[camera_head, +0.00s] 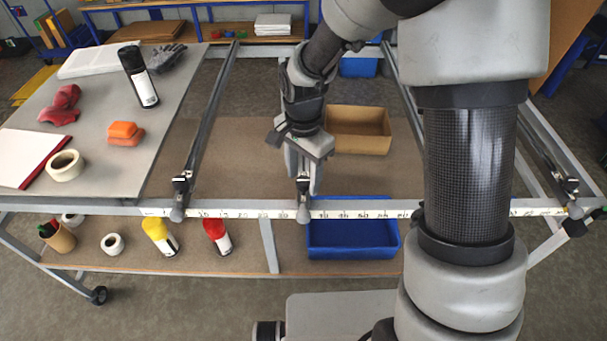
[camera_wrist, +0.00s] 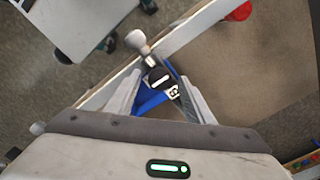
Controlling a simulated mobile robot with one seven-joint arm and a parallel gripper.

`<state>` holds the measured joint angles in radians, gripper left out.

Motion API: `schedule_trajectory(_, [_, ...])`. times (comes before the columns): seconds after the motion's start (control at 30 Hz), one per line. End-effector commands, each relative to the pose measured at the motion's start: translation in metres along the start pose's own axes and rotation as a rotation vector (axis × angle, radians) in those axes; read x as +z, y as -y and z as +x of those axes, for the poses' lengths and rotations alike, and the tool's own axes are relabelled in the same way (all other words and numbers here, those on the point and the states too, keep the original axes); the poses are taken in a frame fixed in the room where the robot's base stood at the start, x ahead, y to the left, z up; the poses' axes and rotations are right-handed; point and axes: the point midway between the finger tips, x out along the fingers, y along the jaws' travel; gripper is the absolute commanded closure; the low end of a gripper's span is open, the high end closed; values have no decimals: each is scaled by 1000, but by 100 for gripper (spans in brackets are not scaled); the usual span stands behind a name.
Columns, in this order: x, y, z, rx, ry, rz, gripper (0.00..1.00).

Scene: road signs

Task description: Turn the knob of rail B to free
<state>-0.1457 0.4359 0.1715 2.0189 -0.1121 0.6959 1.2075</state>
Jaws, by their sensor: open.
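My gripper (camera_head: 303,180) points down over the front end of the middle rail, at the scaled front bar (camera_head: 345,213). Its two fingers are apart in the wrist view (camera_wrist: 160,82). Between them is a small black knob (camera_wrist: 158,76) with a white bar mark, beside a small black-and-white label (camera_wrist: 174,92) whose letter I cannot read. Whether a finger touches the knob is unclear. In the head view this knob (camera_head: 303,186) is partly hidden by my gripper. The rail's rounded end (camera_head: 303,215) sticks out in front; it also shows in the wrist view (camera_wrist: 135,39).
Another rail (camera_head: 205,130) with a black knob (camera_head: 181,184) lies to the left, beside a grey board (camera_head: 120,165) with tape, bottle and gloves. A rail (camera_head: 545,150) lies far right. A blue bin (camera_head: 352,239) stands below, a cardboard box (camera_head: 360,130) behind.

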Motion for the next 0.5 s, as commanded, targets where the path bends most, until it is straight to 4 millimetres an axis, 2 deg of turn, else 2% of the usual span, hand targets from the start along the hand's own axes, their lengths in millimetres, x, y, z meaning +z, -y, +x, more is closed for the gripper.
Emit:
schedule_trajectory(0.27, [0,0,1,0,0,0,52])
schedule_trajectory(0.5, [0,0,1,0,0,0,92])
